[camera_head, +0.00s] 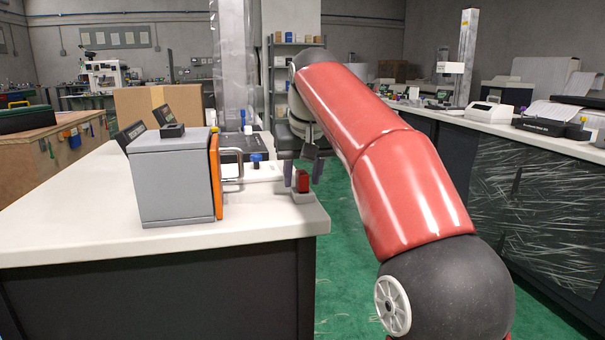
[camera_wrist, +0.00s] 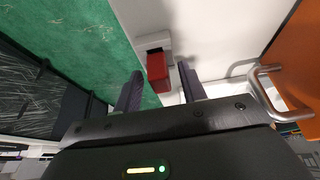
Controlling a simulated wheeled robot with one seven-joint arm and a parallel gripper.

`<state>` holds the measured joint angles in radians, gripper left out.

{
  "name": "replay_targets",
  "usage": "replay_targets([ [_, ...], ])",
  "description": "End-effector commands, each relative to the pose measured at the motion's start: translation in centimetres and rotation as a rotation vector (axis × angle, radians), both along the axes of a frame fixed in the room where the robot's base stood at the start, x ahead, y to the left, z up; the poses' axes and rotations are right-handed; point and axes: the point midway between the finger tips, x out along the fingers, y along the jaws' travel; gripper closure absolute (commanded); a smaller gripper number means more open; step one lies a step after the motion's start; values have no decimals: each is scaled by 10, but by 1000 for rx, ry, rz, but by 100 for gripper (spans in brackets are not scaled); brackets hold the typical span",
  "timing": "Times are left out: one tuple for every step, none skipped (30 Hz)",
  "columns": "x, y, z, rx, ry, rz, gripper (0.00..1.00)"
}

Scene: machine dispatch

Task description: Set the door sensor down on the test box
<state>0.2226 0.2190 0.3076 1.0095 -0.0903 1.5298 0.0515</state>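The test box (camera_head: 172,182) is a grey box with an orange door (camera_head: 215,178) and a metal handle, on the white counter. In the wrist view, its orange door (camera_wrist: 297,58) and handle (camera_wrist: 268,92) are at the right. A small red block on a pale base (camera_head: 303,184), which may be the door sensor, stands near the counter's corner; it also shows in the wrist view (camera_wrist: 157,68). My gripper (camera_head: 303,170) is open, its fingers apart beside the red block. In the wrist view, the block lies ahead of my gripper (camera_wrist: 160,82), with nothing visibly clamped.
A small dark block (camera_head: 172,131) sits on top of the test box, with tilted dark panels (camera_head: 130,134) behind. A blue-capped item (camera_head: 256,161) stands behind the handle. A cardboard box (camera_head: 138,103) is farther back. Green floor (camera_head: 345,270) lies right of the counter.

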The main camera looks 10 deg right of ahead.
Motion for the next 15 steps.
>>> replay_targets([
  [0, 0, 0, 0, 0, 0, 59],
  [0, 0, 0, 0, 0, 0, 59],
  [0, 0, 0, 0, 0, 0, 59],
  [0, 0, 0, 0, 0, 0, 59],
  [0, 0, 0, 0, 0, 0, 59],
  [0, 0, -1, 0, 0, 0, 59],
  [0, 0, -1, 0, 0, 0, 59],
  [0, 0, -2, 0, 0, 0, 59],
  [0, 0, -3, 0, 0, -1, 59],
  [0, 0, -1, 0, -1, -1, 59],
  [-2, 0, 9, 0, -3, 0, 59],
  [-5, 0, 17, -1, -3, 0, 59],
  [-7, 0, 23, -1, -3, 1, 59],
  [-9, 1, 28, 0, -3, 1, 59],
  [-14, 3, 33, -1, -3, 3, 59],
])
